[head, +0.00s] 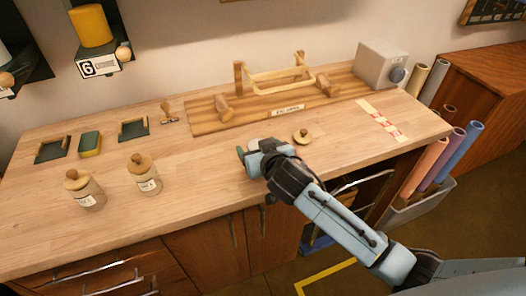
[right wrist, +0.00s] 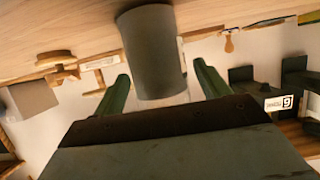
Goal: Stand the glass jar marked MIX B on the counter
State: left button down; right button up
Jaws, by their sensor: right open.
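Two jars with round wooden lids stand upright on the counter (head: 215,205): a left jar (head: 90,198) and a right jar (head: 150,182). Their white labels are too small to read, so I cannot tell which is MIX B. My right gripper (head: 246,155) is over the middle of the counter, to the right of both jars. In the right wrist view its green fingers (right wrist: 160,88) are spread, with a plain grey cylinder (right wrist: 150,55) between or just beyond them. My left gripper is out of view.
A loose wooden lid (head: 302,137) lies right of my gripper. Behind are a wooden board with a rack (head: 222,120), a stamp (head: 168,113), dark trays (head: 133,128) and a grey box (head: 380,67). Striped tape (head: 382,120) marks the right end. The front left is clear.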

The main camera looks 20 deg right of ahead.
jog(key=v, duration=1.2)
jog(key=shift+p, duration=0.45)
